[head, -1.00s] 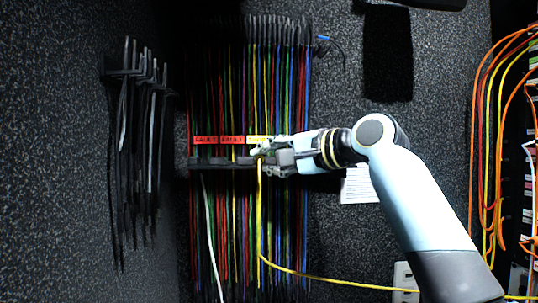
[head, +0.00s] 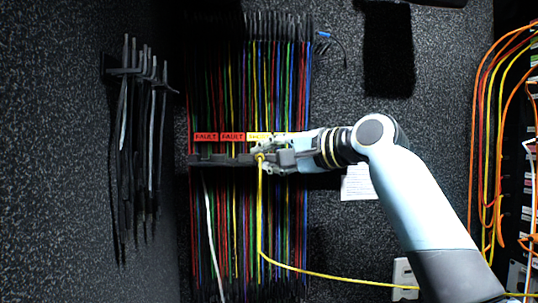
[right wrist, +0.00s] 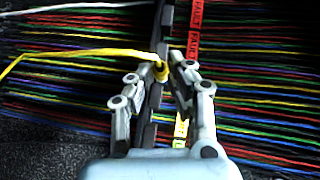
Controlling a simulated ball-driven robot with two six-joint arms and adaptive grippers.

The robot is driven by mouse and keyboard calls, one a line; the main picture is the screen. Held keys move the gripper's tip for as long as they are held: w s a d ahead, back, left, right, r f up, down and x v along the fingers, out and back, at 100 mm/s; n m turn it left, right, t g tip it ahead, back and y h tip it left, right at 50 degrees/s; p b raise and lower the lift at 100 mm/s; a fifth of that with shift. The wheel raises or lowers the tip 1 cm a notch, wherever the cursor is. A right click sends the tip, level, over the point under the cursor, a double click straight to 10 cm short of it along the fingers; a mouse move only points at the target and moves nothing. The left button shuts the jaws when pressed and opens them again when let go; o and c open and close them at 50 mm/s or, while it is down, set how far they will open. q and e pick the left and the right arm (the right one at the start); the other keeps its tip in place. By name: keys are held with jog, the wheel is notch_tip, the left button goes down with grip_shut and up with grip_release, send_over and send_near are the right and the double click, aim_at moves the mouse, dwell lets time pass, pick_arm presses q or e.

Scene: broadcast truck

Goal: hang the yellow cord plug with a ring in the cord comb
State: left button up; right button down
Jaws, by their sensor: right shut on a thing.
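The yellow cord plug (head: 260,157) is at the cord comb, with its yellow cord hanging down and then running off to the lower right in the head view. My right gripper (head: 268,152) comes in from the right and is shut on the plug. In the right wrist view the plug (right wrist: 160,71) is between the fingertips (right wrist: 161,68), against the dark comb (right wrist: 153,100). The comb (head: 222,160) is a dark toothed bar across the hanging cords. The fingers partly hide the plug and its ring, so I cannot tell whether it is seated in a slot. My left gripper is not in view.
Red FAULT labels (head: 206,138) and a yellow label (head: 257,138) sit just above the comb. A white cord (head: 211,235) hangs from it on the left. Dark and grey straps (head: 137,130) hang on the left wall. Orange cables (head: 484,130) run down the right side.

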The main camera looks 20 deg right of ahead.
jog(key=shift+f+p, duration=0.2)
jog(key=shift+p, duration=0.1)
dwell(0.6)
jog(key=c, duration=1.2)
grip_release()
jog(key=shift+o, duration=0.6)
jog(key=o, duration=1)
jog(key=shift+s, duration=0.1)
jog(key=s+a, duration=0.1)
jog(key=s, duration=0.6)
jog(key=shift+s+a, duration=0.25)
jog(key=shift+s, duration=0.05)
